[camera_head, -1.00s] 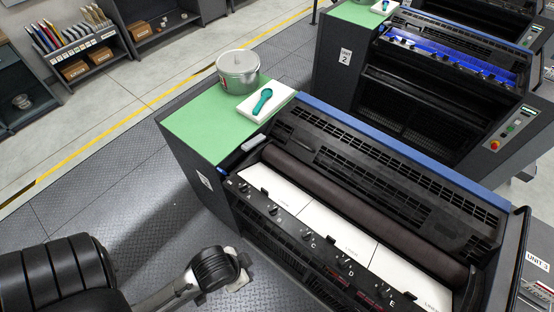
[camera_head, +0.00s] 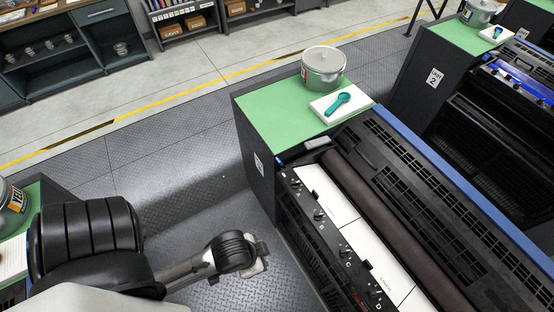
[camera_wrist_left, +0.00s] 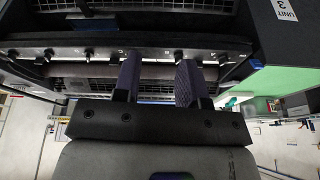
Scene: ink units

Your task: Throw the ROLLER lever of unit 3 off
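The near ink unit (camera_head: 272,210) stands right of centre in the head view, with a row of small black knobs (camera_head: 319,214) along its front rail. In the left wrist view a plate reading UNIT 3 (camera_wrist_left: 284,9) is on a dark side panel, and a similar knob row (camera_wrist_left: 88,54) crosses the picture. I cannot pick out the ROLLER lever. My left gripper (camera_wrist_left: 158,75) has its two fingers apart with nothing between them, in front of the knob rail. In the head view my left arm (camera_head: 232,251) is left of the unit. My right gripper is not in view.
A pot (camera_head: 323,68) and a teal scoop (camera_head: 339,103) on a white pad stand on the unit's green top (camera_head: 272,112). Unit 2 (camera_head: 420,110) is at the right. Another green top with a tin (camera_head: 12,208) is at the left edge. Floor between is open.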

